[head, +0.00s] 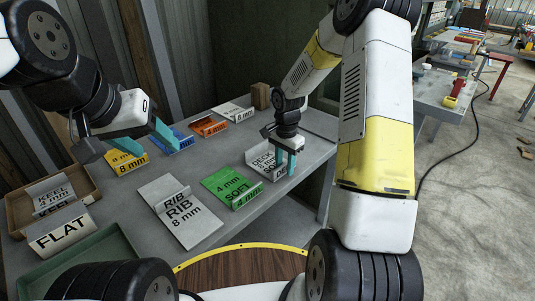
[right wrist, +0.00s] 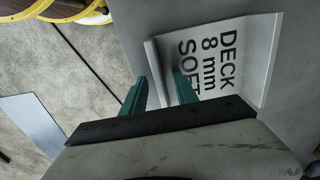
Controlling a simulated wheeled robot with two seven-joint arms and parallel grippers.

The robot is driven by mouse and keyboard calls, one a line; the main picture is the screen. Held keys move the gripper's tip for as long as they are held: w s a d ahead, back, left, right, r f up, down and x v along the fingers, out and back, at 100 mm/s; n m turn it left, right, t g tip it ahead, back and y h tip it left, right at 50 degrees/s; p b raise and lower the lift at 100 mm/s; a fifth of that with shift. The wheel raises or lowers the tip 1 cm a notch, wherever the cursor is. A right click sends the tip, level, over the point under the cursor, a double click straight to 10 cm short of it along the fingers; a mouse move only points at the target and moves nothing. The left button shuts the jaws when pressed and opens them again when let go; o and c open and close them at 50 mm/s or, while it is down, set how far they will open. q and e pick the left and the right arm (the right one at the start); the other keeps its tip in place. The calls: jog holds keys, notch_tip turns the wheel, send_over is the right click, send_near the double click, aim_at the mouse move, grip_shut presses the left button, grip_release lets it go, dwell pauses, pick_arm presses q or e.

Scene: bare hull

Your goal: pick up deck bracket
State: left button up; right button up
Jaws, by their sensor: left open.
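The deck bracket (head: 262,158) is a light grey angle piece lettered DECK 8 mm SOFT. It lies near the right end of the grey table and also shows in the right wrist view (right wrist: 225,60). My right gripper (head: 287,164) points down at its near right edge. In the right wrist view the two teal fingers (right wrist: 160,88) are apart, with the bracket's upright flange between them. I see narrow gaps, no clear grip; the flange's lower end is hidden. My left gripper (head: 145,143) is open and empty, above the table near the yellow bracket.
On the table (head: 125,196) stand a green bracket (head: 231,187), a grey RIB bracket (head: 182,212), a yellow bracket (head: 128,163), blue (head: 180,143) and orange (head: 209,127) ones, a wooden tray (head: 18,212) and a green tray (head: 90,262). A wall runs behind.

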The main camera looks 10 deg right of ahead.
grip_shut()
jog(key=shift+r, duration=0.1)
dwell(1.2)
